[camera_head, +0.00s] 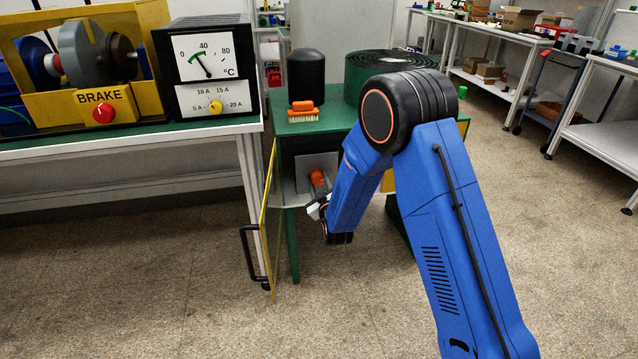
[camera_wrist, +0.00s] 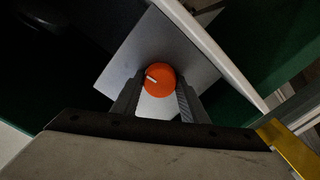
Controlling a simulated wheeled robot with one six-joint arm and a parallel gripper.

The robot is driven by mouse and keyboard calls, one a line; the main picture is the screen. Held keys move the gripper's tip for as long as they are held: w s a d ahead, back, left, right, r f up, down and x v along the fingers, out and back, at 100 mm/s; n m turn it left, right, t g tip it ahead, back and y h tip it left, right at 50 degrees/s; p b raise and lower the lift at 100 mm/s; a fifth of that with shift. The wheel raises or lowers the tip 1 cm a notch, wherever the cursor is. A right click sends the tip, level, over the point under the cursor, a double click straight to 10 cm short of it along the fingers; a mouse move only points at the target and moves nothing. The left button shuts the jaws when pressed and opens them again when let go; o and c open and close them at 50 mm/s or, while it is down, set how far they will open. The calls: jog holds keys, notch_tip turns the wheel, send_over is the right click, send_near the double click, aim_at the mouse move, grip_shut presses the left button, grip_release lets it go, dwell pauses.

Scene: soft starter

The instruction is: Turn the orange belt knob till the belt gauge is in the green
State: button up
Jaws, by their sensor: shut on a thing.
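The orange belt knob (camera_head: 317,178) sits on a grey plate (camera_head: 309,166) inside the green cabinet. In the wrist view the round orange knob (camera_wrist: 160,76) has a short white mark on its left part. My gripper (camera_head: 317,206) reaches into the cabinet front, and in the wrist view its two fingers (camera_wrist: 158,90) stand on either side of the knob, shut on it. I cannot make out a belt gauge in either view; my arm hides part of the cabinet front.
A yellow-edged door (camera_head: 271,215) with a black handle (camera_head: 250,252) stands open left of the cabinet. On the cabinet top are a black cylinder (camera_head: 306,75), an orange brush (camera_head: 303,112) and a coiled belt (camera_head: 362,71). Left, a bench holds a °C meter (camera_head: 205,57) and the BRAKE machine (camera_head: 98,98).

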jog(key=m, duration=0.9)
jog(key=shift+m, duration=0.3)
jog(key=m, duration=0.4)
jog(key=shift+m, duration=0.3)
jog(key=m, duration=0.4)
jog(key=shift+m, duration=0.3)
jog(key=shift+f, duration=0.1)
jog(key=o, duration=1)
jog(key=shift+o, duration=0.2)
jog(key=v, duration=1.7)
jog(key=shift+s, duration=0.25)
